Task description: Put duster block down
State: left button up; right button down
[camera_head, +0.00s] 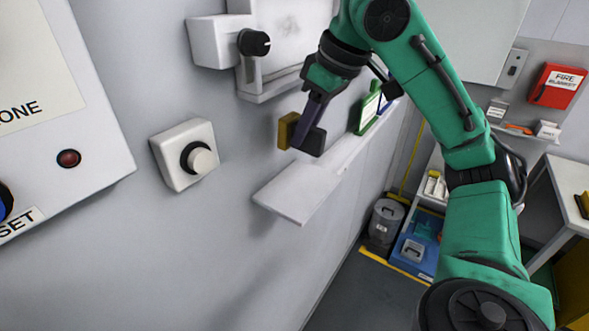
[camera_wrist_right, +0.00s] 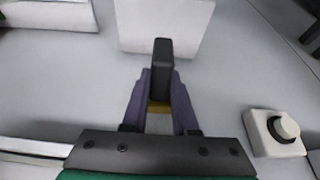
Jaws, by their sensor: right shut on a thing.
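The duster block (camera_head: 287,129) has a yellow part and a dark part. My right gripper (camera_head: 306,127) is shut on it and holds it in front of the wall, above the near end of a narrow white wall shelf (camera_head: 296,190). In the right wrist view the dark part of the duster block (camera_wrist_right: 162,60) stands up between the purple fingers of my right gripper (camera_wrist_right: 160,90), with a yellow strip low between them. The white shelf (camera_wrist_right: 190,25) shows beyond the block there. The near part of the shelf is bare. My left gripper is not in view.
A white box with a round knob (camera_head: 184,155) is on the wall left of the shelf. A whiteboard-like panel with a dark knob (camera_head: 254,42) is above. A green-framed item (camera_head: 368,108) stands on the shelf's far part. A grey bin (camera_head: 385,222) and blue crate (camera_head: 416,245) are on the floor.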

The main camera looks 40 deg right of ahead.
jog(key=f+b, duration=0.1)
jog(key=f, duration=0.1)
jog(key=f+b, duration=0.2)
jog(key=f, duration=0.1)
jog(key=shift+w+d+f, duration=0.15)
jog(key=shift+w+f, duration=0.1)
jog(key=shift+f, duration=0.1)
jog(key=shift+s+f+b, duration=0.2)
jog(key=shift+f+b, duration=0.15)
jog(key=shift+f, duration=0.25)
jog(key=shift+s+f+b, duration=0.15)
jog(key=shift+f+b, duration=0.2)
jog(key=shift+f, duration=0.4)
jog(key=shift+w+f, duration=0.2)
jog(key=shift+f, duration=0.1)
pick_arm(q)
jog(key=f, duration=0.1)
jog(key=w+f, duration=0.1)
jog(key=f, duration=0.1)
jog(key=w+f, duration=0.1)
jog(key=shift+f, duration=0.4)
pick_arm(e)
jog(key=c, duration=0.7)
grip_release()
jog(key=shift+s+r, duration=0.1)
